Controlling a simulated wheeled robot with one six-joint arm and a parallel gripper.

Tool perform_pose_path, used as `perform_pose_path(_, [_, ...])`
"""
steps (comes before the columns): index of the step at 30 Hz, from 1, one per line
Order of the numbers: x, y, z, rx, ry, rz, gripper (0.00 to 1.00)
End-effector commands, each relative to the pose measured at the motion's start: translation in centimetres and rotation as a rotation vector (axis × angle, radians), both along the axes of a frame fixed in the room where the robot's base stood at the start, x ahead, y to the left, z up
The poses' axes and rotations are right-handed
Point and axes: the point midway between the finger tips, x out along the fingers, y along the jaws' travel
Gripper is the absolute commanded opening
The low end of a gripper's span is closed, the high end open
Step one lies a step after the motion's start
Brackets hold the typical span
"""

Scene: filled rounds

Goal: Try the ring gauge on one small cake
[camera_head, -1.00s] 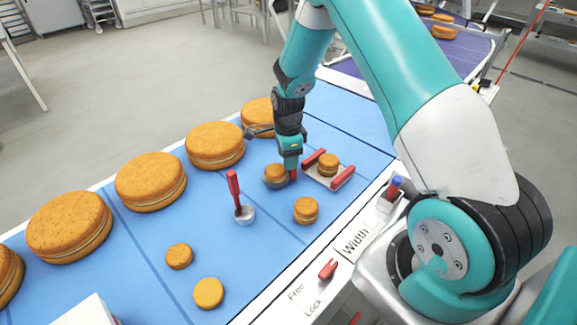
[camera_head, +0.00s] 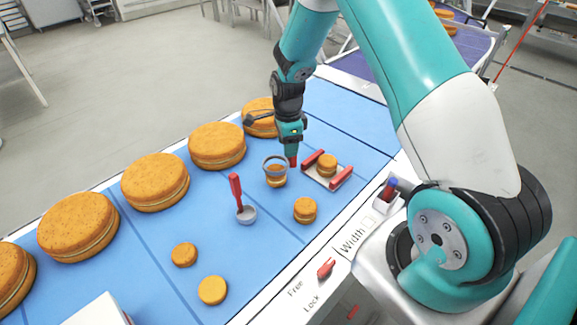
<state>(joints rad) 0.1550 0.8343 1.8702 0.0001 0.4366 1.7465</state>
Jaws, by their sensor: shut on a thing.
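The ring gauge (camera_head: 275,160), a thin metal ring with a red grip (camera_head: 292,161), is held level by my gripper (camera_head: 291,152). My gripper is shut on the red grip. One small cake (camera_head: 276,181), a round filled sandwich, stands upright on the blue belt directly below the ring. Its top shows through the ring and its lower part shows beneath. I cannot tell whether the ring touches its top edge. Another small filled cake (camera_head: 305,210) stands in front, and one more (camera_head: 327,165) sits in a flat holder with two red side bars (camera_head: 341,177).
Large filled rounds (camera_head: 155,181) line the far side of the blue belt (camera_head: 215,256). A red-handled tool (camera_head: 236,192) with a metal cup stands left of the ring. Two small rounds (camera_head: 184,254) lie near the front. A red lever (camera_head: 326,268) and a pen box (camera_head: 387,198) are on the edge.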

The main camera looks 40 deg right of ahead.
Motion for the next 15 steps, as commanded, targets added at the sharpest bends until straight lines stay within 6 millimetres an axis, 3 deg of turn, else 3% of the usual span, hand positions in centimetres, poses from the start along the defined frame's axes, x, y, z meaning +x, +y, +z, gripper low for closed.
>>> perform_pose_path(15, [0.0, 0.0, 2.9, 0.000, 0.001, 0.000, 0.22])
